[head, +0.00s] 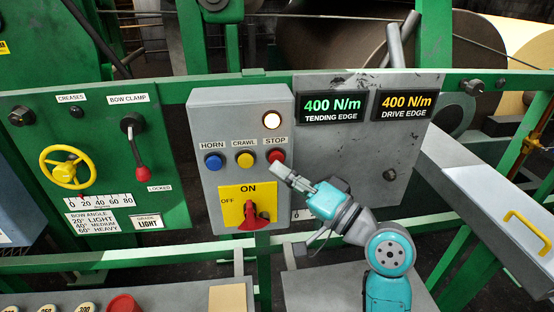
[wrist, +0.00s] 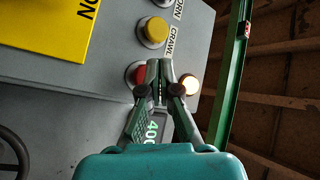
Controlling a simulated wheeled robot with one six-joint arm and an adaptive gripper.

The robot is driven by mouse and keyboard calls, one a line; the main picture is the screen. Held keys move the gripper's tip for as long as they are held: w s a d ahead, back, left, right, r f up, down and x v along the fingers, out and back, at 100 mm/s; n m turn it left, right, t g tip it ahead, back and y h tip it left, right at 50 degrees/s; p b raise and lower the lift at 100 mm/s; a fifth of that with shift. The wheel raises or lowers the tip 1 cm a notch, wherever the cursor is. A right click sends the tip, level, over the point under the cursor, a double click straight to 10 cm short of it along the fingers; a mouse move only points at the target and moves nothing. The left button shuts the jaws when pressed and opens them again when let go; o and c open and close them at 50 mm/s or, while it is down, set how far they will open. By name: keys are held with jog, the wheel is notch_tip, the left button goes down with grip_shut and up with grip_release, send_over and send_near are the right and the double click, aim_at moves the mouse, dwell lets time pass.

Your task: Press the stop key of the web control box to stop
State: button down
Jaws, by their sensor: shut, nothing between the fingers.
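The grey web control box (head: 205,115) stands upright on the green rail. Its red stop key (head: 276,156) sits at the right of the key row, under the label STOP. My gripper (head: 278,168) is shut and empty, with its tips at the lower edge of the stop key. In the wrist view the stop key (wrist: 136,73) is partly hidden behind the shut fingers (wrist: 160,66). I cannot tell whether the tips touch it. The round lamp (head: 271,120) above the key is lit; it also shows in the wrist view (wrist: 189,84).
The yellow crawl key (head: 245,160) and blue horn key (head: 213,162) are beside the stop key. A red rotary switch (head: 255,215) on a yellow plate sits below, near my gripper. Two displays (head: 332,107) (head: 403,104) both read 400 N/m.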

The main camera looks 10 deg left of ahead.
jog(key=shift+w, duration=0.15)
jog(key=shift+w+a, duration=0.1)
jog(key=shift+w, duration=0.1)
jog(key=shift+w+a, duration=0.15)
jog(key=shift+w, duration=0.35)
dwell(0.8)
jog(key=shift+s, duration=0.15)
jog(key=shift+s+d, duration=0.3)
jog(key=shift+s, duration=0.45)
jog(key=shift+s+d, duration=0.25)
jog(key=shift+s, duration=0.55)
jog(key=shift+s+d, duration=0.2)
jog(key=shift+s, duration=0.6)
jog(key=shift+s+d, duration=0.25)
jog(key=shift+s, duration=0.55)
